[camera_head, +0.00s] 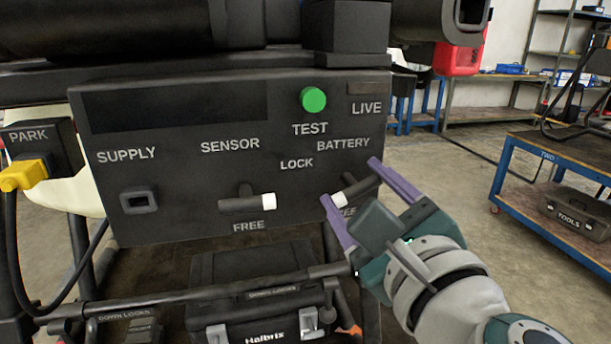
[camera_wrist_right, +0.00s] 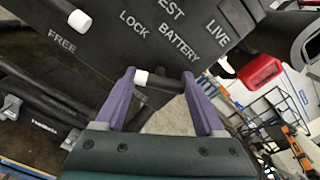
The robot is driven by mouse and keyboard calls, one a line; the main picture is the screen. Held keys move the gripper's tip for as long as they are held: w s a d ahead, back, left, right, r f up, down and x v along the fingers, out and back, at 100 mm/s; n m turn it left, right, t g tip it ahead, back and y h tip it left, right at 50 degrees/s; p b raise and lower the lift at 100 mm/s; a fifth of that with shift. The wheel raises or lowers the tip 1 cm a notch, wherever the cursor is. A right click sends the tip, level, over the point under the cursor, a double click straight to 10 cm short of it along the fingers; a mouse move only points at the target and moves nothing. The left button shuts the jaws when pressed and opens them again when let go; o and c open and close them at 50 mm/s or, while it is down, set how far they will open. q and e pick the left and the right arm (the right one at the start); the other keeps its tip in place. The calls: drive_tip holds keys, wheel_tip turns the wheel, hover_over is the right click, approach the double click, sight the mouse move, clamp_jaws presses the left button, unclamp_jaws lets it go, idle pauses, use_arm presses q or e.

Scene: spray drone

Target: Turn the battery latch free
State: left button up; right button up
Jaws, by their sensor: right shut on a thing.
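The battery latch (camera_head: 360,189) is a dark bar with a white tip on the black panel (camera_head: 180,185), under the BATTERY label. It sits tilted, its white tip at the lower left, near a partly hidden FREE label. My right gripper (camera_head: 352,187) is shut on the latch, one purple finger at each end of the bar. In the right wrist view the latch (camera_wrist_right: 162,82) spans between the two fingers, white tip by the left one. My left gripper is not in view.
The sensor latch (camera_head: 245,203) lies level to the left, white tip to the right. A green TEST button (camera_head: 313,100) is above. A yellow plug (camera_head: 24,174) with a cable is at far left. A black case (camera_head: 262,300) is below the panel. A blue cart (camera_head: 540,185) stands right.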

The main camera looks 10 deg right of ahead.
drive_tip(key=n+p, duration=0.2)
drive_tip(key=n, duration=0.4)
drive_tip(key=shift+r+n, duration=0.15)
drive_tip(key=shift+n, duration=0.15)
drive_tip(key=n+p, duration=0.1)
drive_tip(key=n, duration=0.2)
drive_tip(key=shift+p, duration=0.35)
drive_tip(key=shift+n+p, duration=0.45)
drive_tip(key=shift+n, duration=1.25)
drive_tip(key=o, duration=1.3)
